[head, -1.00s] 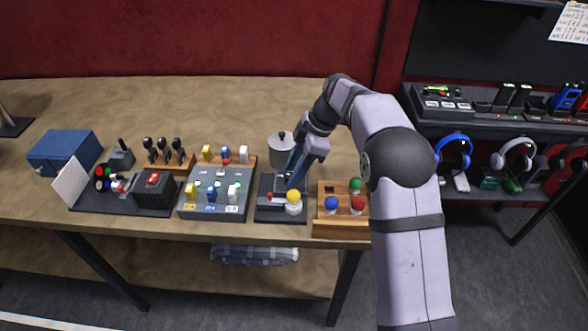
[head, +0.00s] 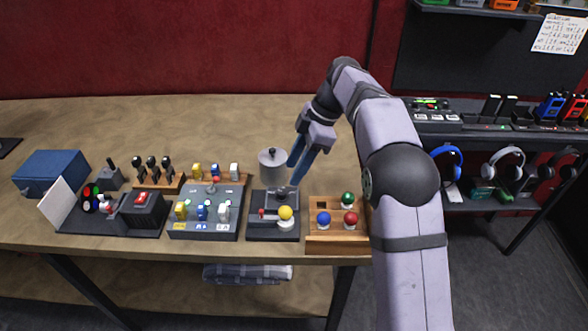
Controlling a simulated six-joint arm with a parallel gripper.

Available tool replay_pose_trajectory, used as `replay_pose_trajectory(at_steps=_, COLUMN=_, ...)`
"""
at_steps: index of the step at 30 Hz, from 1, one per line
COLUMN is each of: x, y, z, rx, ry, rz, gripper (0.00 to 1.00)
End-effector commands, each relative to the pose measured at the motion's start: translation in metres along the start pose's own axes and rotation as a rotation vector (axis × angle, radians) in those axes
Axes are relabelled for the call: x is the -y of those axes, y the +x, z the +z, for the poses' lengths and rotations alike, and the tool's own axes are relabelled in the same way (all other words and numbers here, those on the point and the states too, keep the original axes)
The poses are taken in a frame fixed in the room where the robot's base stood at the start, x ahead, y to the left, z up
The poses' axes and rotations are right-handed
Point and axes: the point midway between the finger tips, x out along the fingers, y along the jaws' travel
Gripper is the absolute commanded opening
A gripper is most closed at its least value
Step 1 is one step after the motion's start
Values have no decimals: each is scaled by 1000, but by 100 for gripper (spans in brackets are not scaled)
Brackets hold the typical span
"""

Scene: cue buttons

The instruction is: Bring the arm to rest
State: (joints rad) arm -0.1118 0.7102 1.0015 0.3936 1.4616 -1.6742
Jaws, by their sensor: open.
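My gripper (head: 297,170) hangs above the back of a dark stand (head: 261,226) on the workbench, its blue fingers pointing down and to the left. The fingers are parted and I see nothing held between them. The stand carries a yellow ball (head: 286,212) on a white base and a small red part. Whether the fingertips touch the stand is too small to tell. My arm reaches in from the lower right.
A grey canister (head: 272,165) stands just left of my gripper. A wooden tray (head: 322,245) with blue, green and red balls lies to the right. A grey panel (head: 230,195) with coloured switches lies to the left. Bare tabletop (head: 230,125) stretches behind.

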Motion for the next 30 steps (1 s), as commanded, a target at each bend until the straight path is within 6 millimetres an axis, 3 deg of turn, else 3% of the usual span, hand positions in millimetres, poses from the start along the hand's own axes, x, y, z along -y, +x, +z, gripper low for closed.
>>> replay_pose_trajectory(at_steps=11, x=2, y=-1, z=1, rx=1, ry=9, rz=-2, gripper=42)
replay_pose_trajectory(at_steps=17, x=24, y=-10, z=11, rx=15, ry=121, rz=-27, gripper=42)
replay_pose_trajectory(at_steps=20, x=49, y=-16, z=20, rx=29, ry=232, rz=-55, gripper=42)
replay_pose_trajectory(at_steps=25, x=108, y=-24, z=39, rx=70, ry=480, rz=-100, gripper=42)
replay_pose_trajectory(at_steps=30, x=167, y=-17, z=60, rx=149, ry=777, rz=-92, gripper=42)
